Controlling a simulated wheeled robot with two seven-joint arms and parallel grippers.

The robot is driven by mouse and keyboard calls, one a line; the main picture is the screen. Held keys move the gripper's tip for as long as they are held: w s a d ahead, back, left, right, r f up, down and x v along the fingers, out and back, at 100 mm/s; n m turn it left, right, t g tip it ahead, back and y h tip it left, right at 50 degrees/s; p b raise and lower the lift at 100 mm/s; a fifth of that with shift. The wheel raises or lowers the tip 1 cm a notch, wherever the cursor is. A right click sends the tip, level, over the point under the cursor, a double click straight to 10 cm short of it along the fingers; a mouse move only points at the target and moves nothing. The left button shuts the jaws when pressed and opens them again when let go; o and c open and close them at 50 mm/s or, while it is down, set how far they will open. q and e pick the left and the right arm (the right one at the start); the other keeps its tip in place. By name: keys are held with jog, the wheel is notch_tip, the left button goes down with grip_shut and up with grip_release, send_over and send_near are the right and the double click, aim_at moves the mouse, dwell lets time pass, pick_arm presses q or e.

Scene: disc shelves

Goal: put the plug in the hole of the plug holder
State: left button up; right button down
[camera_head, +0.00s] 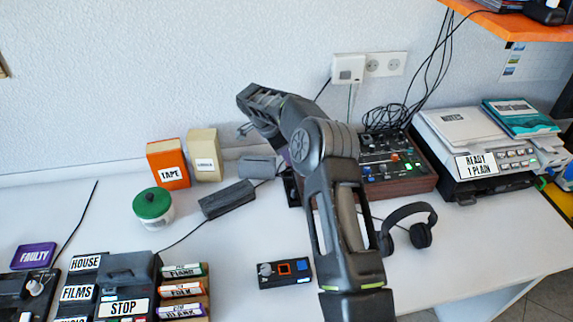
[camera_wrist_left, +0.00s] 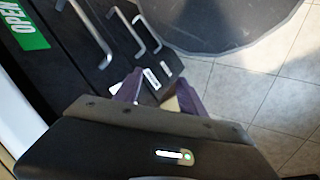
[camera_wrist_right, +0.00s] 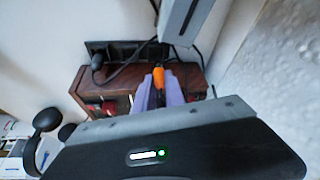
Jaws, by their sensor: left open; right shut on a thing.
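My right gripper (camera_wrist_right: 160,88) has purple fingers shut on the plug (camera_wrist_right: 158,77), whose orange part shows between the fingertips in the right wrist view. In the head view, my right arm mostly hides this gripper (camera_head: 284,157). A black frame-like piece (camera_wrist_right: 118,46), perhaps the plug holder, lies just beyond the fingertips, beside the mixer. It also shows at the mixer's left in the head view (camera_head: 291,188). I cannot make out its hole or whether the plug touches it. My left gripper (camera_wrist_left: 160,90) is open and empty by dark drawers, outside the head view.
The wood-sided mixer (camera_head: 400,183) stands close to my right gripper, with the wall behind. Headphones (camera_head: 408,230), a grey box (camera_head: 258,167) and a dark adapter (camera_head: 227,199) are nearby. Metal drawer handles (camera_wrist_left: 92,38) are near my left gripper.

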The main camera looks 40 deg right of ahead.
jog(key=shift+f+p, duration=0.35)
jog(key=shift+f, duration=1.5)
jog(key=shift+f, duration=0.1)
jog(key=shift+f, duration=0.15)
jog(key=c, duration=1.4)
grip_release()
jog(key=shift+r, duration=0.4)
jog(key=b+v, duration=0.1)
jog(key=v, duration=1)
jog(key=shift+a+r, duration=0.2)
jog(key=shift+r, duration=0.15)
